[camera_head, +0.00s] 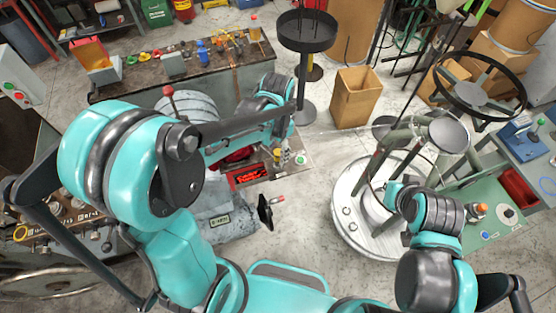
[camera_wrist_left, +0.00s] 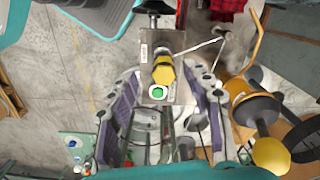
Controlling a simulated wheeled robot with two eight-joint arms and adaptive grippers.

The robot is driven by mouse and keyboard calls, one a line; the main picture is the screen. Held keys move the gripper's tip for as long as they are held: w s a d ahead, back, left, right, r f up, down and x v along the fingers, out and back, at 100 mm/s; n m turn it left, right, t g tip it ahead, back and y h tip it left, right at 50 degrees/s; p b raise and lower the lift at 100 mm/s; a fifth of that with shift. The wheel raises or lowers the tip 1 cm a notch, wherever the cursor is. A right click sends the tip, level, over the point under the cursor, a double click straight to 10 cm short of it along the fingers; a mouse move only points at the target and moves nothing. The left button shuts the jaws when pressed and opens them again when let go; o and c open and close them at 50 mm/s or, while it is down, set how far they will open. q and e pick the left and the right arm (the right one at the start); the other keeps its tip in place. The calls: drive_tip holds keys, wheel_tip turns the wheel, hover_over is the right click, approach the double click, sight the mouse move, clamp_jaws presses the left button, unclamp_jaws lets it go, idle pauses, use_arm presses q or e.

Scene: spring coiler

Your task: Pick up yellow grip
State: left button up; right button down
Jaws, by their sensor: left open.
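The yellow grip (camera_wrist_left: 164,73) stands on a grey metal box, just behind a green button (camera_wrist_left: 157,92), in the left wrist view. In the head view a small yellow piece (camera_head: 277,153) shows at the end of my left arm. My left gripper (camera_wrist_left: 163,82) is open. Its two purple-padded fingers lie to the left and right of the grip in the picture, with gaps on both sides. Whether the fingers are level with the grip or above it is hard to tell.
A black round tray on a pole (camera_head: 305,32) stands behind my left arm. A round metal table (camera_head: 350,218) stands to the right. A yellow-and-black post (camera_wrist_left: 262,110) is close right in the left wrist view.

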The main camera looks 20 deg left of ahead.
sight(278, 159)
use_arm(q)
drive_tip(key=f, duration=0.7)
drive_tip(key=shift+w+f+b, duration=0.1)
drive_tip(key=shift+w+b, duration=0.15)
drive_tip(key=shift+b, duration=0.05)
clamp_jaws()
